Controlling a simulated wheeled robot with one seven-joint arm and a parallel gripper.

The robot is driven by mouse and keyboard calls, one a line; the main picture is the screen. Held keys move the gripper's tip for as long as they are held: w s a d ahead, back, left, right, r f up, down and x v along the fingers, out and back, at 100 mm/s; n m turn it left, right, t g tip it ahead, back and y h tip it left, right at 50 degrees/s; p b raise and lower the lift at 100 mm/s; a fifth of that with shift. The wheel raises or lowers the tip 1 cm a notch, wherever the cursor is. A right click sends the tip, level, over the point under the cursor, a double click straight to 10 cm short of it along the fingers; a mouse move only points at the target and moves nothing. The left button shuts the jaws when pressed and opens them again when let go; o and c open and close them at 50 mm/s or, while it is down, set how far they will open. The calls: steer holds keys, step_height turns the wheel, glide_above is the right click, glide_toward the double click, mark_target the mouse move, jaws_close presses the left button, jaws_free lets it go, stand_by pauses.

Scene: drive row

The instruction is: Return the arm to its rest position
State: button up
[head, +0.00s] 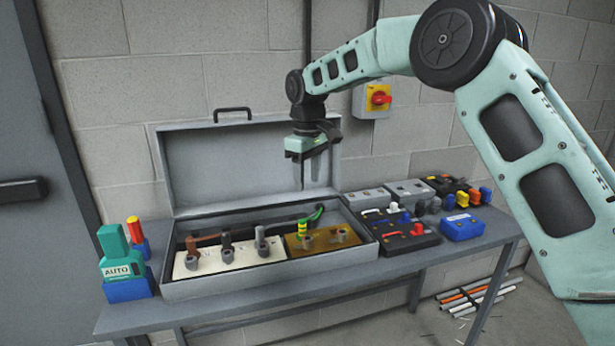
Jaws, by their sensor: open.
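My arm reaches in from the right of the head view, with its elbow high and the forearm out to the left. My gripper (313,172) points down above the open grey case (240,278), in front of its raised lid (190,165). Its fingers look apart, with nothing seen between them, and it is clear of the connectors below. In the case, a cream block (225,262) carries brown, dark and grey connectors, and a brass-coloured block (325,240) carries grey ones. A green-and-yellow striped connector (302,229) stands by the brass block.
A teal AUTO block (118,262) and a red-and-yellow piece (135,228) stand left of the case. Black panels (410,241) and a blue box (462,228) sit to its right on the table (200,318). A red-and-yellow switch (378,98) is on the wall. Rods lie on the floor.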

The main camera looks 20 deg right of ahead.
steer(key=s+a+r, duration=0.1)
steer(key=s+a, duration=0.4)
steer(key=s, duration=0.4)
steer(key=s+a, duration=0.5)
steer(key=s, duration=0.4)
steer(key=s+d+f, duration=0.1)
steer(key=s+f, duration=0.1)
steer(key=s, duration=1)
steer(key=s+d+f, duration=0.2)
steer(key=s, duration=1)
steer(key=shift+s+d+f+y, duration=0.25)
steer(key=shift+s+f+y, duration=0.05)
steer(key=shift+s+f, duration=0.1)
